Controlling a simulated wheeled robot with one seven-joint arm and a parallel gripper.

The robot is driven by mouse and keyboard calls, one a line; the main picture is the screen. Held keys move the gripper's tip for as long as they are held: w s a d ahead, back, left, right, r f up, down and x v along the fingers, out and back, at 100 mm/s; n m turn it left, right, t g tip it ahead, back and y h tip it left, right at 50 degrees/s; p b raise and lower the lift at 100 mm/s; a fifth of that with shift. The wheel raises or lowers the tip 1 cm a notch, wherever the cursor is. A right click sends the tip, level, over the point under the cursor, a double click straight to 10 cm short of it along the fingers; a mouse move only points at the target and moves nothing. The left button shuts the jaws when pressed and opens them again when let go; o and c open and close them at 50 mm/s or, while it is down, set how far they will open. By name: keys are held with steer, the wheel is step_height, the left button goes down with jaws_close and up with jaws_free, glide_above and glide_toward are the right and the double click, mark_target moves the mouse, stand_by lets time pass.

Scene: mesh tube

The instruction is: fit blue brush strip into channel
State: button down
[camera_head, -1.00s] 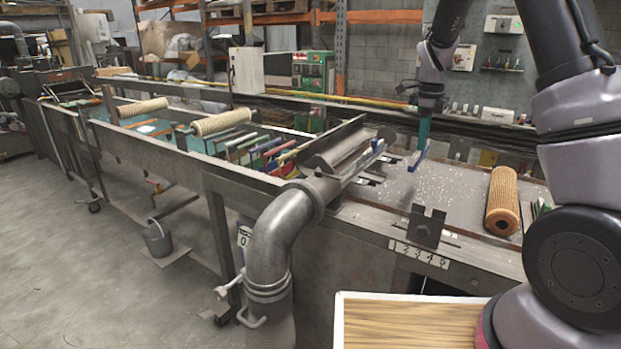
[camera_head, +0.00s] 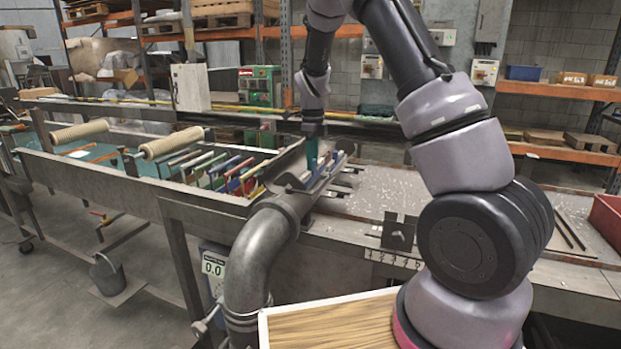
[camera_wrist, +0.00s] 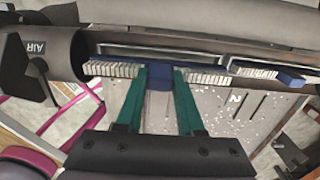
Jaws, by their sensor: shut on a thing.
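My gripper (camera_head: 313,150) has teal fingers and hangs over the open grey half-tube (camera_head: 283,172). In the wrist view the gripper (camera_wrist: 164,100) is shut on the middle of a blue brush strip (camera_wrist: 160,76), with pale bristles to both sides. The strip lies lengthwise along the tube's near edge (camera_wrist: 290,55). A second blue piece (camera_wrist: 270,73) lies in line at the right. Whether the held strip sits in the channel or just above it cannot be told. The fingers hide its middle; in the head view the strip is mostly hidden.
A grey elbow pipe (camera_head: 262,250) joins the tube's near end. Several coloured strips (camera_head: 225,172) lie in a rack at left. A slotted metal bracket (camera_head: 397,233) stands on the speckled bench (camera_head: 365,204). A wooden-topped box (camera_head: 330,325) is in front.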

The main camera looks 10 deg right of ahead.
mark_target(313, 174)
steer(key=shift+f, duration=2.2)
steer(key=shift+f, duration=0.2)
steer(key=c, duration=0.5)
jaws_free()
steer(key=shift+r, duration=0.1)
